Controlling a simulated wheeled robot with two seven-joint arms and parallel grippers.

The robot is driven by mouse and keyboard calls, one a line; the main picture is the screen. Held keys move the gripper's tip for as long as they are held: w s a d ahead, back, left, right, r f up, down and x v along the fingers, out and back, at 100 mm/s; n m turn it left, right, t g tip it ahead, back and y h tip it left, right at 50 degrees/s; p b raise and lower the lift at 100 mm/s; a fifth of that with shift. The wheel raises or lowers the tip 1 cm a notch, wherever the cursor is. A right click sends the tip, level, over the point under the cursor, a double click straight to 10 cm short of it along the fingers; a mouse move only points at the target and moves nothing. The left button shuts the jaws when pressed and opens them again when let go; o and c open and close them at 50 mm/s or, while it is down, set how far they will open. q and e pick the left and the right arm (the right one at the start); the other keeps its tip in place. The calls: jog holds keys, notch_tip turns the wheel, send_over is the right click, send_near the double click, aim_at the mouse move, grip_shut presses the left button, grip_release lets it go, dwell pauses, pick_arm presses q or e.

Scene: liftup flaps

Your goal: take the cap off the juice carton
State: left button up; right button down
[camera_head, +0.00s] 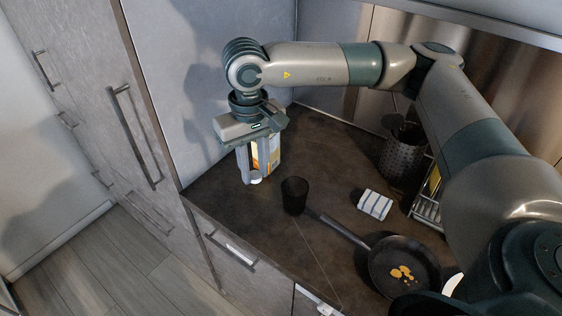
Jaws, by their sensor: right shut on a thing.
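The juice carton (272,158) stands at the far left corner of the dark countertop, with an orange and yellow print on its side. My right gripper (255,180) reaches down over the carton from above, its fingers pointing down in front of it. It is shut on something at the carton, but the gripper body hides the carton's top. I cannot see the cap or tell which part is held. My left gripper is not in view.
A dark cup (294,195) stands just right of the carton. A frying pan (404,266) with yellow food lies at the front right. A striped cloth (375,204), a perforated utensil holder (402,152) and a wire rack (427,205) are further right. Cabinet walls border the left.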

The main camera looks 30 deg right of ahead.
jog(key=w+d+f+p, duration=0.1)
jog(key=w+d+f, duration=0.2)
jog(key=d, duration=0.3)
jog(key=w+d+f+p, duration=0.1)
jog(key=w+d+f, duration=0.2)
jog(key=d, duration=0.3)
jog(key=shift+w+d+f, duration=0.2)
jog(key=shift+w+f, duration=0.05)
jog(key=shift+f, duration=0.25)
jog(key=shift+f, duration=0.1)
notch_tip(320, 180, down, 5)
jog(key=p, duration=0.2)
jog(key=shift+p, duration=0.3)
jog(key=shift+f, duration=0.55)
